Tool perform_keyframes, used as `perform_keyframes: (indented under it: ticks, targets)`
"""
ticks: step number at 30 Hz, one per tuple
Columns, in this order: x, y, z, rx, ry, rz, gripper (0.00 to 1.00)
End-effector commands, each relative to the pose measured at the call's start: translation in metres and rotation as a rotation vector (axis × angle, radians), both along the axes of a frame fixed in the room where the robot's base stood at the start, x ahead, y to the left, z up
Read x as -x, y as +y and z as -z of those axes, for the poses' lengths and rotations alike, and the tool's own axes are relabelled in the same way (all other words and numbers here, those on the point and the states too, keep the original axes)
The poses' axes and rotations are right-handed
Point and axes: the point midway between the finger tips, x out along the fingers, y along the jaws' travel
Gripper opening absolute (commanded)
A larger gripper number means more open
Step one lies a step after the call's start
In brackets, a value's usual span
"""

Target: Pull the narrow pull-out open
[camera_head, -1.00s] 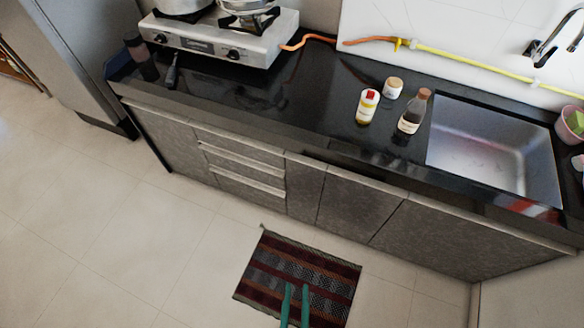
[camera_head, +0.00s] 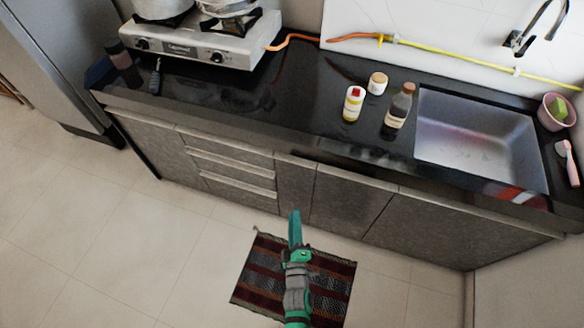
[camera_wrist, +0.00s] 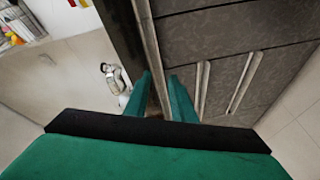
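The narrow pull-out (camera_head: 295,188) is a slim grey-brown front under the counter, between the stacked drawers and a wider door. It looks closed. In the wrist view its front (camera_wrist: 230,32) lies between two dark seams, with the pale handle strip (camera_wrist: 147,45) along its top edge. My gripper (camera_head: 294,222) is in front of the cabinet, overlapping the lower edge of the front in the head view. In the wrist view my gripper (camera_wrist: 160,95) is open, its two green fingers apart with the strip's line running between them. I cannot tell whether they touch it.
Several drawers (camera_head: 233,168) are left of the pull-out and a wider door (camera_head: 348,200) is right of it. A striped mat (camera_head: 262,285) lies on the floor below. Bottles (camera_head: 397,110), a stove (camera_head: 200,42) and a sink (camera_head: 480,140) are on the counter above.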

Motion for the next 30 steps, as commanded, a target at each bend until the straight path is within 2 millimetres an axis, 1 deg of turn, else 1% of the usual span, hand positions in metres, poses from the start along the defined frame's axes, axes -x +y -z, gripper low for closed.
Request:
perform_keyframes:
  ticks: [1,3,6,9,12,20,30]
  targets:
    - [-0.021,0.000,0.002,0.052,-0.015,-0.006,0.23]
    - [-0.043,0.000,0.004,0.124,-0.028,-0.013,0.23]
    - [-0.070,0.000,0.006,0.213,-0.046,-0.021,0.23]
    - [-0.090,0.001,0.007,0.281,-0.058,-0.027,0.23]
    - [-0.103,0.001,0.007,0.324,-0.065,-0.031,0.23]
    - [-0.123,0.002,0.007,0.350,-0.071,-0.034,0.23]
    - [-0.179,0.007,0.007,0.346,-0.071,-0.034,0.23]
